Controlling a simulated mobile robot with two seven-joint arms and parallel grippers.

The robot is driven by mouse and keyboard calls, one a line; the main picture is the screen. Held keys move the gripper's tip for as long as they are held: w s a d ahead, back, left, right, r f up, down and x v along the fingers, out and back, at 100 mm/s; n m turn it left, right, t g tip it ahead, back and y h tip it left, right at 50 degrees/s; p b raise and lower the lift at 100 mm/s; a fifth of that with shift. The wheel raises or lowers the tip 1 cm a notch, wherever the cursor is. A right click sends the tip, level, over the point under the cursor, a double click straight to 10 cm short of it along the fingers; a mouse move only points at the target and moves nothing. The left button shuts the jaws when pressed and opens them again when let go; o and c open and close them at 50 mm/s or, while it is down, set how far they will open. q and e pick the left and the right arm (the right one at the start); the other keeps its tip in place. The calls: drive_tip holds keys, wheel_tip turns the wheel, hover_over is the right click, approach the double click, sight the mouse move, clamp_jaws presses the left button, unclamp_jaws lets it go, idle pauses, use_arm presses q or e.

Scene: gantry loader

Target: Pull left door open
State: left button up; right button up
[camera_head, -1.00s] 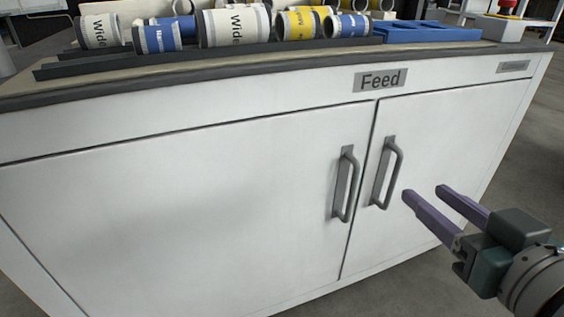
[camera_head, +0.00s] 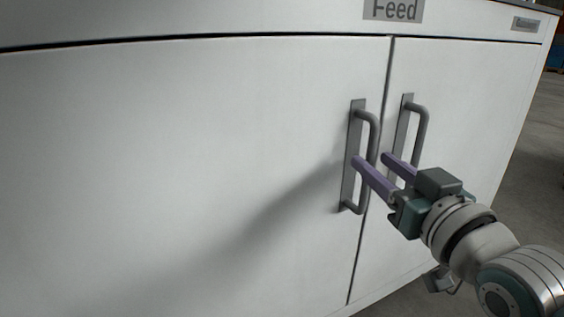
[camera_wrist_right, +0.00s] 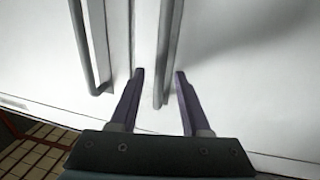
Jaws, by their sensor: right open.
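The left door (camera_head: 200,150) is a large white panel and looks closed, flush with its frame. Its grey bar handle (camera_head: 372,135) stands upright near the door's right edge. My right gripper (camera_head: 371,159) is open at this handle, its two purple fingers pointing at the door. In the right wrist view the handle (camera_wrist_right: 168,45) lies between the open fingers (camera_wrist_right: 159,74), with gaps visible on both sides. How deep the fingers reach around the bar is hard to tell. My left gripper is not in view.
The right door (camera_head: 465,120) also looks closed, and its similar handle (camera_head: 421,125) stands close to the right of my right gripper. A "Feed" label (camera_head: 394,9) is above the doors. Grey floor (camera_head: 530,170) is open at the right.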

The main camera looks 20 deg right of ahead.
drive_tip(key=shift+w+d+b, duration=0.2)
drive_tip(key=shift+w+b, duration=0.2)
drive_tip(key=shift+w, duration=0.9)
clamp_jaws()
idle(0.5)
